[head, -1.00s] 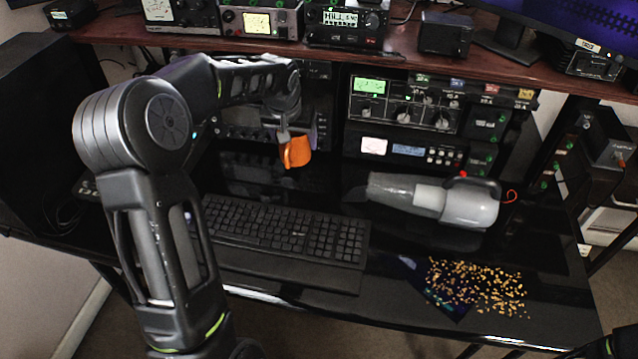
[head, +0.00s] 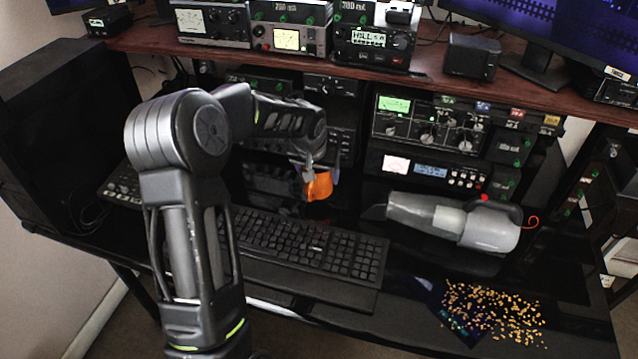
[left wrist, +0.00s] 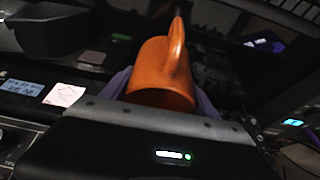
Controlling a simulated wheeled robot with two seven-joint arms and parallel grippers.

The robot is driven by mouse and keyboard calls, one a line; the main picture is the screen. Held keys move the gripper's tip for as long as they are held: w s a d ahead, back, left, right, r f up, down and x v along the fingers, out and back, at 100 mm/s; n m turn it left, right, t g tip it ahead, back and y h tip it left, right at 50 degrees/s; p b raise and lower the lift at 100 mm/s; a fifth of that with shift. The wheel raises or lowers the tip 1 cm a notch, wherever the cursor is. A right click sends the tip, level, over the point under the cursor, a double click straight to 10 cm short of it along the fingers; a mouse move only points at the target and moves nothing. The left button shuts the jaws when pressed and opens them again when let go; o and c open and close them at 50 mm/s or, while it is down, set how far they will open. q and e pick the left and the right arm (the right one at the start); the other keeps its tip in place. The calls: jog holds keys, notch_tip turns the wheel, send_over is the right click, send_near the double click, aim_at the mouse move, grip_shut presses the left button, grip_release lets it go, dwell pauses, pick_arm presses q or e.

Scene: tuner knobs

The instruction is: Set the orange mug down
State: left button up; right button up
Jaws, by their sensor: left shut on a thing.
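The orange mug (head: 318,186) is held by my left gripper (head: 308,172) above the dark desk, behind the keyboard and in front of the rack of radio gear. In the left wrist view the mug (left wrist: 162,75) sits between the fingers of my left gripper (left wrist: 160,95), with its handle pointing up in the picture. My left gripper is shut on the mug. Whether the mug's base touches the desk is hard to tell. My right gripper is not in view.
A black keyboard (head: 310,249) lies in front of the mug. A grey handheld vacuum (head: 455,221) lies to the right. Scattered crumbs (head: 490,312) cover the front right of the desk. A radio unit with a green display (head: 430,122) stands behind, under a wooden shelf (head: 440,85).

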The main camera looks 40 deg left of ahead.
aim_at(319, 183)
pick_arm(q)
jog(key=shift+f, duration=1.8)
jog(key=shift+f, duration=0.1)
jog(key=o, duration=1.7)
jog(key=shift+f, duration=0.1)
jog(key=shift+r, duration=0.35)
jog(key=v, duration=1.1)
jog(key=shift+s+d+r, duration=0.15)
jog(key=shift+s+r, duration=0.1)
